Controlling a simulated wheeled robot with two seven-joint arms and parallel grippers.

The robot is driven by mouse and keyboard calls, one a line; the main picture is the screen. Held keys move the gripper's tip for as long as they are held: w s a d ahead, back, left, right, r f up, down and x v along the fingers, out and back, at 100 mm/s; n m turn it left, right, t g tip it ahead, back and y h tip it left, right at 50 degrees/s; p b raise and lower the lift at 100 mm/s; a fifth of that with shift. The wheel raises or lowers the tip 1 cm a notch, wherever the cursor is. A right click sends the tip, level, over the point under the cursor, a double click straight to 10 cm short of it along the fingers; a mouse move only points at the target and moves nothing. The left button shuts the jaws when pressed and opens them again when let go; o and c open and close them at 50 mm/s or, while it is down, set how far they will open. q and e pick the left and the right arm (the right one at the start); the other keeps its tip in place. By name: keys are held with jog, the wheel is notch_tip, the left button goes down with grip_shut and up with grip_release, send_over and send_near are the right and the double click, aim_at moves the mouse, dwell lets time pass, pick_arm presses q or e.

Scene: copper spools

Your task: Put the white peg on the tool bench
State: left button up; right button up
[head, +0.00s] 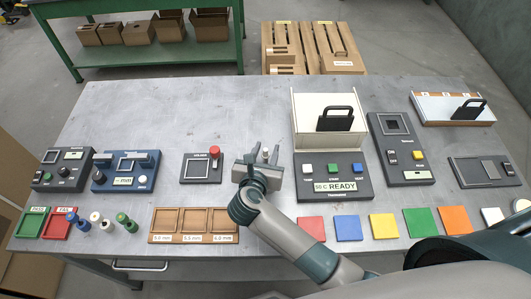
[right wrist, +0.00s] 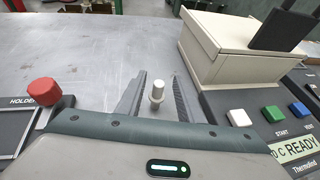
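A small white peg (right wrist: 157,93) stands upright between the two fingers of my right gripper (right wrist: 155,95) in the right wrist view. Gaps show on both sides of it, so the gripper is open around it and not touching it. In the head view the right gripper (head: 262,156) is low over the middle of the grey metal bench (head: 240,110), and the peg (head: 265,154) shows small between the fingers. Whether the peg's foot rests on the bench is hard to tell. My left gripper is not in view.
A wooden tray (head: 193,224) and several small spools (head: 97,218) lie in front left. The bench behind the gripper is clear.

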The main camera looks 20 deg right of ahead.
aim_at(268, 145)
jog(key=p+x, duration=0.1)
jog(key=x, duration=0.2)
jog(key=shift+w+d+f+p, duration=0.2)
jog(key=shift+w+f+p, duration=0.15)
jog(key=shift+w, duration=0.15)
jog(key=shift+c, duration=0.7)
grip_shut()
